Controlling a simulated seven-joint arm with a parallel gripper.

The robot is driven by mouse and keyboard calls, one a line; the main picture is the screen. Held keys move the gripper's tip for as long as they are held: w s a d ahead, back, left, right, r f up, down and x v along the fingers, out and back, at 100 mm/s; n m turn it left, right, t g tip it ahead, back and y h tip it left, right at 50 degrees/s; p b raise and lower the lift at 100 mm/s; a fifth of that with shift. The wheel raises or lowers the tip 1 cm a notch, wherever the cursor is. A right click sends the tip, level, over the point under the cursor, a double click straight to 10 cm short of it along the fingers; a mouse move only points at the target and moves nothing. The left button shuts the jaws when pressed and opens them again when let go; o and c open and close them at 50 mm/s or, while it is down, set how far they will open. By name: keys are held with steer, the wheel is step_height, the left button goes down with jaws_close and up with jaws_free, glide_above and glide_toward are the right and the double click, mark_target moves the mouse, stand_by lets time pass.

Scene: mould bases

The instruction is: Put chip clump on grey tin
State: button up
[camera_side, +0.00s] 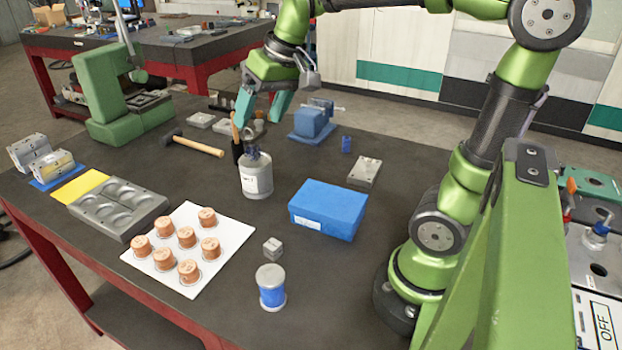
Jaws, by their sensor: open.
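The grey tin (257,179) stands upright near the middle of the table, with a white label on its front and a narrower top. A small grey lump that looks like the chip clump (258,127) shows just above and behind the tin's top in the picture. I cannot tell whether it touches the tin or lies on the table behind it. My gripper (262,108) points down with its teal fingers apart, just above the lump. Nothing is visibly held between the fingers.
A tool with a wooden handle (236,131) stands close left of the tin. A hammer (196,145) lies further left. A blue box (328,210), a small metal block (272,247) and a white sheet with several copper-coloured pieces (232,224) are in front. A blue vise (314,123) stands behind.

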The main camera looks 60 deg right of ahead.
steer(key=s+a+f+t, duration=0.1)
steer(key=s+a+f, duration=0.1)
steer(key=s, duration=0.3)
steer(key=s+a+f+t+y, duration=0.1)
steer(key=s+a+f, duration=0.1)
steer(key=s, duration=0.3)
steer(key=shift+a+f+t, duration=0.3)
steer(key=shift+a+t, duration=0.1)
steer(key=shift+a, duration=0.45)
